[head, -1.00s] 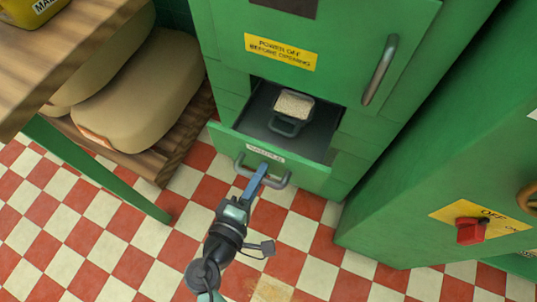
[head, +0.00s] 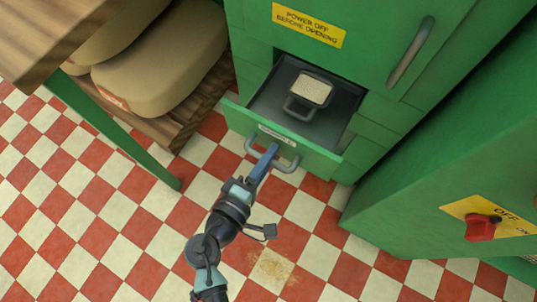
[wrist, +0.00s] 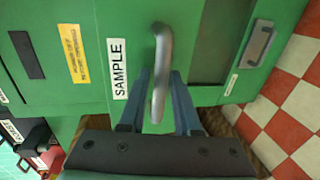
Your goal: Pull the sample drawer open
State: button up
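The sample drawer (head: 268,102) is pulled part way out of the green cabinet. Its dark inside and a small grey scoop or pan with pale contents (head: 312,90) show in the head view. The drawer's front carries a white label, which reads SAMPLE in the wrist view (wrist: 118,68), and a grey bar handle (head: 289,165). The handle also shows in the wrist view (wrist: 160,62), between my blue fingers.
A wooden table (head: 60,30) and sacks on a low wooden shelf (head: 190,110) stand at the left. A green unit with a red OFF switch (head: 482,228) stands at the right. The checkered floor (head: 100,220) before the drawer is clear.

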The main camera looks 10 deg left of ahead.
jog(key=p+v, duration=0.2)
jog(key=v, duration=1.1)
jog(key=shift+p, duration=0.4)
